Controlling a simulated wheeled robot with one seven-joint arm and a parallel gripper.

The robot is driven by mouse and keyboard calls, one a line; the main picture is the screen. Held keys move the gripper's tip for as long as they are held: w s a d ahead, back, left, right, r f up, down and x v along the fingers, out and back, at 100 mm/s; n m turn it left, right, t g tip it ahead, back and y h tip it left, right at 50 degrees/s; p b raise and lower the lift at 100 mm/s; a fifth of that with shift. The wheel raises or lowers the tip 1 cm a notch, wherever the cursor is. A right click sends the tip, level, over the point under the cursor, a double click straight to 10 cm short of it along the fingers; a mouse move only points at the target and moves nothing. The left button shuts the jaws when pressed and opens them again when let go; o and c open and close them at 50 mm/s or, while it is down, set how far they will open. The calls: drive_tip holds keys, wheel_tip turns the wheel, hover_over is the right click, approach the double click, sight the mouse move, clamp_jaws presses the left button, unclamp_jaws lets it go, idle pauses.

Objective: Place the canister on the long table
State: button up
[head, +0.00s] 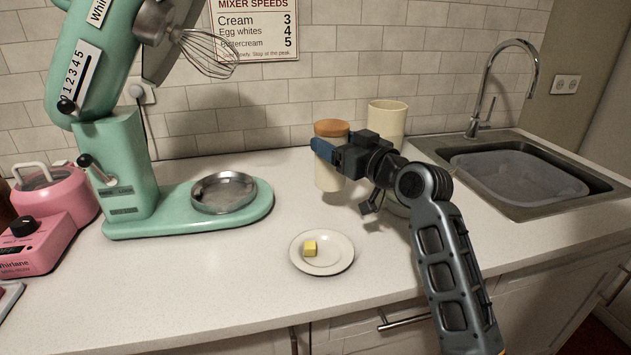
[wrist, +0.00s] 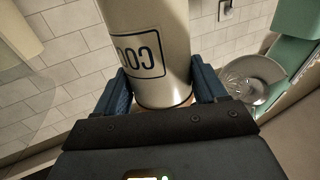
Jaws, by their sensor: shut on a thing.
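The canister (head: 328,177) is a cream cylinder with a brown wooden-looking lid, near the back of the white counter. In the wrist view the canister (wrist: 150,25) fills the upper middle and shows part of a dark boxed label. My gripper (head: 324,150) is shut on the canister just below its lid, with a blue finger on each side in the wrist view (wrist: 160,80). The canister looks about upright; I cannot tell whether its base touches the counter. No separate long table can be made out.
A taller cream container (head: 388,116) stands behind my gripper. A small plate (head: 340,262) with a yellow cube (head: 310,248) sits in front. A green mixer (head: 120,165) and pink appliance (head: 50,225) are left, a sink (head: 530,180) right. The counter's front left is clear.

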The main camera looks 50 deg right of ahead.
sight(341, 176)
drive_tip(key=shift+f, duration=3.25)
drive_tip(key=shift+f+b, duration=0.1)
drive_tip(key=shift+b, duration=0.3)
drive_tip(key=o, duration=1.3)
